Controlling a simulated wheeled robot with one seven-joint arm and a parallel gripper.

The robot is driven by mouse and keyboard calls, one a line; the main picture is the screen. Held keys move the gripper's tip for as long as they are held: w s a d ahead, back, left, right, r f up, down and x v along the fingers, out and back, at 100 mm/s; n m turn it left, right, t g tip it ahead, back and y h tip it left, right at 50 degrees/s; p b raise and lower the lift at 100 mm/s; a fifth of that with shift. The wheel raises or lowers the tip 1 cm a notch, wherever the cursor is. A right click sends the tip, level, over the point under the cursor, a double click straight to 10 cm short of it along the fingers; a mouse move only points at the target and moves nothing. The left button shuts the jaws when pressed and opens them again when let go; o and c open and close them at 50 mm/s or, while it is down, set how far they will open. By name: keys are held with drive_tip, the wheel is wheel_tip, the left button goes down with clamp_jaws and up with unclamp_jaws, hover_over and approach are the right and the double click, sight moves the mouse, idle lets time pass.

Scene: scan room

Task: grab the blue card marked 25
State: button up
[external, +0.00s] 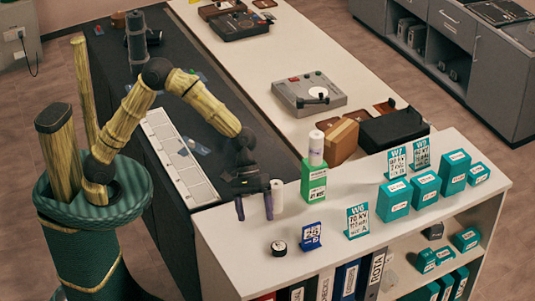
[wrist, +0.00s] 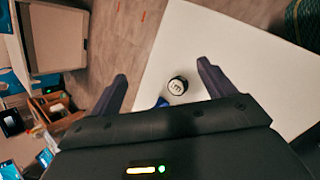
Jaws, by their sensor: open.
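The small blue card (external: 311,236) stands near the front edge of the white shelf top, its white figures too small to read surely. A bit of blue (wrist: 162,102), likely the same card, shows in the wrist view between my fingers, mostly hidden by my gripper body. My gripper (external: 254,206) is open and empty, its two dark fingers pointing down, above and left of the card in the external view. In the wrist view my gripper (wrist: 162,70) has its fingers wide apart.
A round black-and-white item (external: 278,248) sits just left of the card; it also shows in the wrist view (wrist: 177,86). A white roll (external: 277,196), green box (external: 314,180), and teal W6 card (external: 357,220) stand nearby. Several teal boxes (external: 426,190) fill the right.

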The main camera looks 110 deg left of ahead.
drive_tip(key=w+a+r+n+t+h, duration=0.1)
drive_tip(key=w+a+n+t+h, duration=0.15)
drive_tip(key=w+a+n, duration=0.35)
drive_tip(key=n+t+h+b, duration=0.2)
drive_tip(key=n+t, duration=0.1)
drive_tip(key=n, duration=0.2)
hover_over(311, 236)
drive_tip(key=s+a, duration=0.4)
wheel_tip(311, 236, down, 9)
drive_tip(key=shift+w+f, duration=0.1)
drive_tip(key=shift+f, duration=0.05)
drive_tip(key=shift+y+p+x, duration=0.25)
drive_tip(key=shift+p+x, duration=0.25)
drive_tip(key=shift+x, duration=0.55)
